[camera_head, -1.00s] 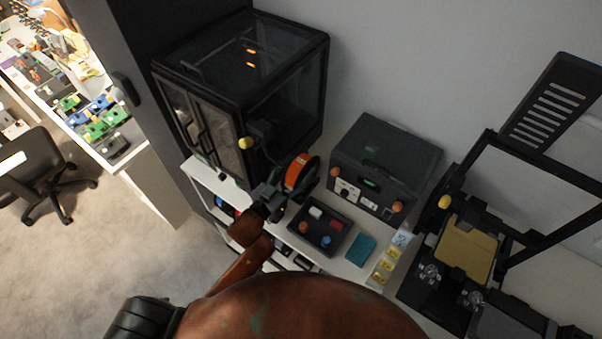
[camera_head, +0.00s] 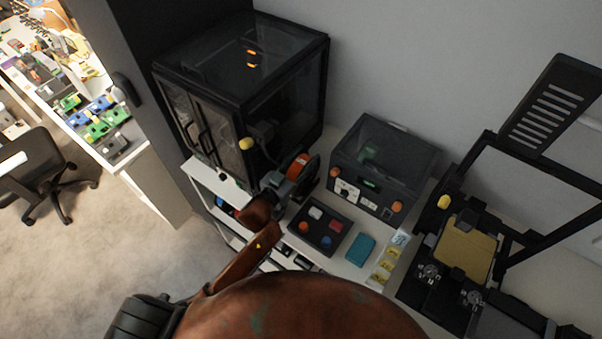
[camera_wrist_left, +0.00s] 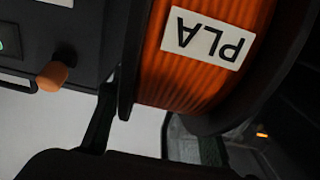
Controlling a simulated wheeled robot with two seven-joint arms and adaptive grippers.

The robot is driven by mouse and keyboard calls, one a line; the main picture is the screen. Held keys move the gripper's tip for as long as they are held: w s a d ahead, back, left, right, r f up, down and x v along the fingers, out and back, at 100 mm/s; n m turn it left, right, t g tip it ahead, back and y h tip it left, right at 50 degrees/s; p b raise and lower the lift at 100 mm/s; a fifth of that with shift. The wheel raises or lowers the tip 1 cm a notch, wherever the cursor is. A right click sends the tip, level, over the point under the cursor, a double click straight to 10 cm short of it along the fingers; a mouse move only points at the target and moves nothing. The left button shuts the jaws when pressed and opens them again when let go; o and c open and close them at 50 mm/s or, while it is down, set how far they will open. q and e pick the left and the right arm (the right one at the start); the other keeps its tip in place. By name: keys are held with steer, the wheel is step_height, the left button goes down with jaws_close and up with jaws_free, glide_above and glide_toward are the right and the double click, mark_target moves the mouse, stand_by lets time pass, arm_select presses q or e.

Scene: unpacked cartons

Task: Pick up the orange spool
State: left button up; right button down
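The orange spool (camera_head: 299,164) stands upright on the white counter, between the black enclosed printer and the dark box with orange knobs. In the left wrist view, its orange windings with a white "PLA" label (camera_wrist_left: 208,39) and dark flanges fill the upper middle, very close. My left gripper (camera_head: 287,182) is right at the front of the spool and covers part of it. It looks open, with a dark finger beside the left flange; contact cannot be made out. My right gripper is not in view.
A black enclosed printer (camera_head: 215,75) stands left of the spool, and a dark lidded box (camera_head: 375,190) stands close on its right. An open-frame printer (camera_head: 470,245) is further right.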

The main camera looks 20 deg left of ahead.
arm_select(q)
jaws_close()
stand_by(0.3)
steer(key=shift+r, duration=0.15)
steer(key=shift+r, duration=0.6)
steer(key=s+a+r+p, duration=0.1)
steer(key=s+r+p, duration=0.1)
steer(key=s+r, duration=0.9)
steer(key=s, duration=0.3)
steer(key=shift+a+r, duration=0.35)
steer(key=shift+a, duration=0.05)
steer(key=shift+w+f, duration=0.1)
steer(key=shift+f, duration=0.05)
